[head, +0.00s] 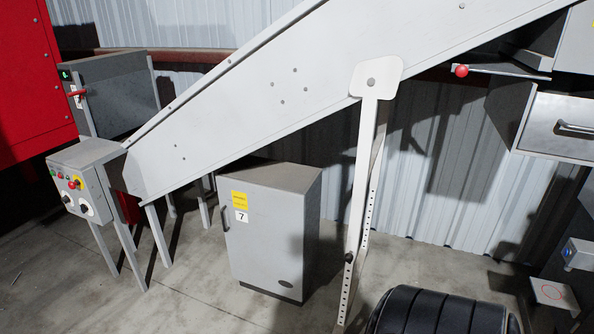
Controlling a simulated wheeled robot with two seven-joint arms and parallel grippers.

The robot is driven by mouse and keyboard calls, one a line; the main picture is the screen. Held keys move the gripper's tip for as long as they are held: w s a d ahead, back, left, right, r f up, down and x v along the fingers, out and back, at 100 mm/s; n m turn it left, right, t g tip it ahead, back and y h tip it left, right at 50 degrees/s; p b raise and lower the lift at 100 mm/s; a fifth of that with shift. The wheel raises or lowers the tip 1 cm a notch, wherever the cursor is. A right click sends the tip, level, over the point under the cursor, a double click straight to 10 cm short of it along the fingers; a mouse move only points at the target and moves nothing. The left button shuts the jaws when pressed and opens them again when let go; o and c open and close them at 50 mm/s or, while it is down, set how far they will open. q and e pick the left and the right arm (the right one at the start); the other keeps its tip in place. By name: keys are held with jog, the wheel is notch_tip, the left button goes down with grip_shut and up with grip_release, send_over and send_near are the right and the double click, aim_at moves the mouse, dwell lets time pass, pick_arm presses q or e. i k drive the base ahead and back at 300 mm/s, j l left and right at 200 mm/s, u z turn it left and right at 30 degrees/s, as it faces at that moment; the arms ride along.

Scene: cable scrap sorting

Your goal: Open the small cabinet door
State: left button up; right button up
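The small grey cabinet (268,240) stands on the floor below the sloping conveyor, in the middle of the head view. Its front door (262,252) looks shut. A dark vertical handle (226,218) sits near the door's upper left edge. A yellow label (240,200) and a white label with a 7 (241,216) are on the upper left of the door. Neither of my grippers shows in this view.
The sloping conveyor (250,105) passes above the cabinet. Its perforated support leg (362,190) stands right of the cabinet. A control box (82,185) is on the left. A black ribbed round object (435,312) is at the bottom right. Floor in front of the cabinet looks clear.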

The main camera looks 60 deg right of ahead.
aim_at(262, 225)
jog(key=z, duration=1.5)
jog(key=i+j+z, duration=0.1)
jog(key=i, duration=0.15)
